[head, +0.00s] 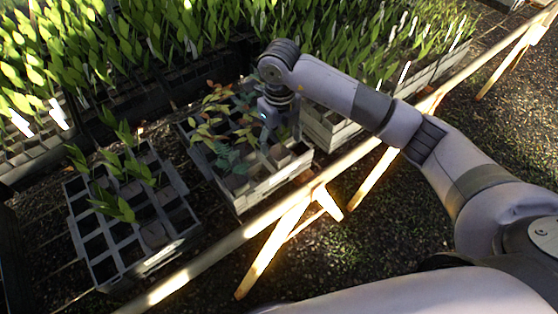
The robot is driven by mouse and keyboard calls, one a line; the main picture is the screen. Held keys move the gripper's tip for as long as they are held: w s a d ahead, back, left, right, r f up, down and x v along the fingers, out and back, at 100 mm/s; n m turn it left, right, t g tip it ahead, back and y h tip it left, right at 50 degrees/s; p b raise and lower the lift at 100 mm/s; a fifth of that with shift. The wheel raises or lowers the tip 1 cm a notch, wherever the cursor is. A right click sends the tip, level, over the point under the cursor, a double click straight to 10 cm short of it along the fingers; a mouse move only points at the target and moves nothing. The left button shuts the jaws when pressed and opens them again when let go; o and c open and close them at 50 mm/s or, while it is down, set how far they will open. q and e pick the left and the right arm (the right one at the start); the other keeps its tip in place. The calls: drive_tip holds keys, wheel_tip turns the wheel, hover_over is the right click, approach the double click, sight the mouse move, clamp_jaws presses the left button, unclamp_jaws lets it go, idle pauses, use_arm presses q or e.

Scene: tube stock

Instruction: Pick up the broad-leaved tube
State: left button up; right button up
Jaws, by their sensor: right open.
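My right arm reaches in from the right, and its gripper (274,120) points down among the plants at the back right of the middle crate (262,190). The fingertips are mostly hidden by leaves and shadow; I see nothing held. The middle crate holds tubes of seedlings, some with orange-yellow leaves (212,112) and some with rounder blue-green leaves (228,155). The left crate (150,262) has several tubes with long, bright green leaves (115,205) and many empty cells. I cannot tell for sure which plant is the broad-leaved tube. My left gripper is out of view.
Dense trays of green seedlings (170,35) fill the back of the bench. More pale crates (330,128) stand right of the middle crate. A wooden rail (225,243) runs along the bench's front edge, with wooden legs (272,246) below. Dark gravel ground (375,235) lies in front.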

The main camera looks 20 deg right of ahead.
sight(279, 151)
wheel_tip(279, 151, down, 5)
drive_tip(key=shift+a+r+p, duration=0.1)
drive_tip(key=shift+p, duration=0.65)
drive_tip(key=shift+f, duration=0.35)
drive_tip(key=shift+c, duration=0.5)
clamp_jaws()
